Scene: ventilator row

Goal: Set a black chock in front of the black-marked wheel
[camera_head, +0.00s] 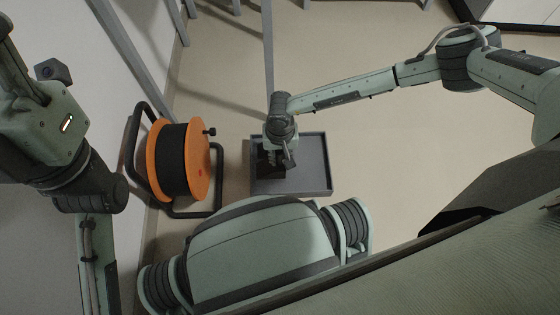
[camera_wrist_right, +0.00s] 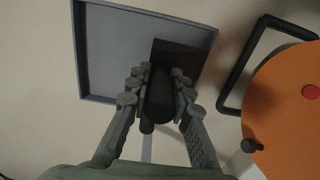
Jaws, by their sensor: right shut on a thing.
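A black chock (camera_head: 266,168) sits at the left side of a shallow grey tray (camera_head: 316,165) on the floor. In the right wrist view the chock (camera_wrist_right: 186,56) shows as a dark block beyond the fingertips, at the tray's (camera_wrist_right: 95,60) near right corner. My right gripper (camera_head: 279,156) points down over the tray. Its fingers (camera_wrist_right: 157,88) are closed on the black chock's dark upper part, which partly hides between them. My left arm is at the left edge of the head view; its fingers cannot be made out. No black-marked wheel shows.
An orange cable reel (camera_head: 198,160) with a black tube frame (camera_head: 219,165) stands just left of the tray. Grey posts (camera_head: 268,50) rise behind it. A wall runs along the left. The beige floor (camera_head: 385,150) right of the tray is clear.

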